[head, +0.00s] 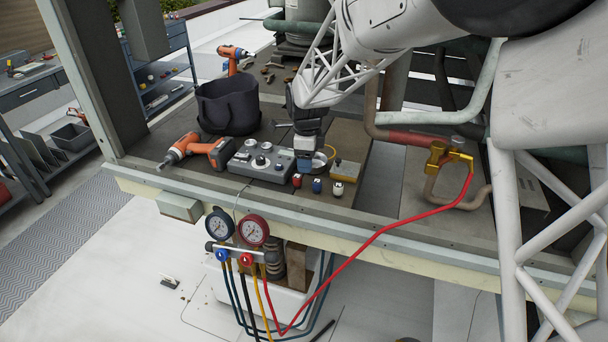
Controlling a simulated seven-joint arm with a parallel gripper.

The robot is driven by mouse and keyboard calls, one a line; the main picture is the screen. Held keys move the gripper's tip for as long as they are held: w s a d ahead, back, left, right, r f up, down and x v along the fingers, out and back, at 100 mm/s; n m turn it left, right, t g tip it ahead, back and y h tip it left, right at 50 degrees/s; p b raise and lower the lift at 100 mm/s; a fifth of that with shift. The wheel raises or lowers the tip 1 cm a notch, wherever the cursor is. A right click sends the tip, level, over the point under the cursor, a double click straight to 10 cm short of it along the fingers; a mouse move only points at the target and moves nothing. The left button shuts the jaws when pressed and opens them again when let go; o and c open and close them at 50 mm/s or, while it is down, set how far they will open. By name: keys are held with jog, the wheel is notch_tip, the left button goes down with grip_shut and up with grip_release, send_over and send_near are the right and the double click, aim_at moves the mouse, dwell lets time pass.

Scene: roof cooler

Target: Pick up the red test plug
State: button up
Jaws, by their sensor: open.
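The red test plug (297,181) is a small red piece with a pale top. It stands on the dark bench (230,180) at the left end of a short row with a blue plug (317,186) and a white plug (338,190). My gripper (308,152) points down just behind the row, above and apart from the red plug. It is open, and I see nothing held in it.
A grey control box (261,162) with knobs stands left of the plugs, near an orange drill (196,152) and a black bucket (228,105). Gauges (237,228) hang below the front edge. A red hose (375,236) crosses in front.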

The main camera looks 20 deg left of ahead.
aim_at(297, 176)
jog(key=a+f, duration=0.1)
jog(key=a, duration=0.1)
jog(key=shift+w+a+f+m, duration=0.15)
jog(key=shift+a+f+m, duration=0.25)
jog(key=shift+f, duration=1.25)
jog(key=shift+w+a+f, duration=0.15)
jog(key=shift+f, duration=2.5)
jog(key=c, duration=1)
